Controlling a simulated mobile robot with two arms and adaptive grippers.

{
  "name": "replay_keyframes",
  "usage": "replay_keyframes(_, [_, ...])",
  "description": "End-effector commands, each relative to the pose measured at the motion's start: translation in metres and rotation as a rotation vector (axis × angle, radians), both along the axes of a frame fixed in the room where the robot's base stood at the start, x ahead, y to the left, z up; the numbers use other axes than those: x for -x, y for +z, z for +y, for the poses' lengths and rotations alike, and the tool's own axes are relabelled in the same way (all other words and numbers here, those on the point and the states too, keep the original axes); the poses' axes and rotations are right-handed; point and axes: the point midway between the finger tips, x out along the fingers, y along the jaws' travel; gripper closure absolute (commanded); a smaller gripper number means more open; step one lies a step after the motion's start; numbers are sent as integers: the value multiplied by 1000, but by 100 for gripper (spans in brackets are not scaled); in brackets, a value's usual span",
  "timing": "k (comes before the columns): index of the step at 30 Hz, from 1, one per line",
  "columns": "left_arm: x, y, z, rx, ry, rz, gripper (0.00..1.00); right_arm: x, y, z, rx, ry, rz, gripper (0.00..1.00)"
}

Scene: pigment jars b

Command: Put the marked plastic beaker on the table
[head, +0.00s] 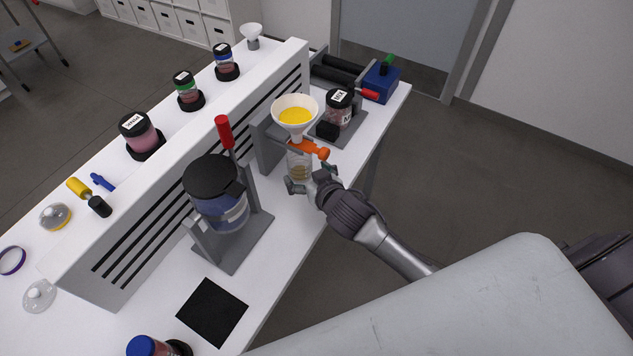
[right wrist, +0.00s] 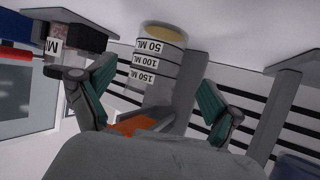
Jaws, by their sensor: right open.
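The marked plastic beaker (head: 299,164) is clear, with a tan-yellow content low in it. It is upright directly below a white funnel (head: 290,103) with yellow powder in it. In the right wrist view, which is upside down, the beaker (right wrist: 158,62) shows white bands reading 50, 100 and 150 ML. My right gripper (head: 312,183) is open at the beaker, with one finger on each side and visible gaps in the wrist view. An orange valve (head: 311,148) sits under the funnel, just above the beaker. My left gripper is out of view.
A black-lidded machine (head: 212,180) stands nearer, beside a black mat (head: 212,312). A labelled jar (head: 339,106) and blue block (head: 381,82) stand behind the funnel. Bare tabletop lies between machine and beaker.

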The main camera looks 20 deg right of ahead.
Motion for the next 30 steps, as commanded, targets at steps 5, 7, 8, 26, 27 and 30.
replay_keyframes(5, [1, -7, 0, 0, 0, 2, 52, 34, 15, -4, 0, 0, 0, 8])
replay_keyframes(7, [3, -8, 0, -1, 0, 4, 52, 43, 20, -4, -1, 1, -1, 8])
replay_keyframes(8, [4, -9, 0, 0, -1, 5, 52, 47, 21, -5, 0, 0, -1, 8])
replay_keyframes(26, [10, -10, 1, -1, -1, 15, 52, 59, 29, -6, 0, -1, -1, 8])
replay_keyframes(27, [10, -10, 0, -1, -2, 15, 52, 59, 29, -6, 1, 0, -1, 8])
replay_keyframes(30, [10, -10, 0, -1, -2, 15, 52, 60, 29, -6, 2, -3, 4, 8])
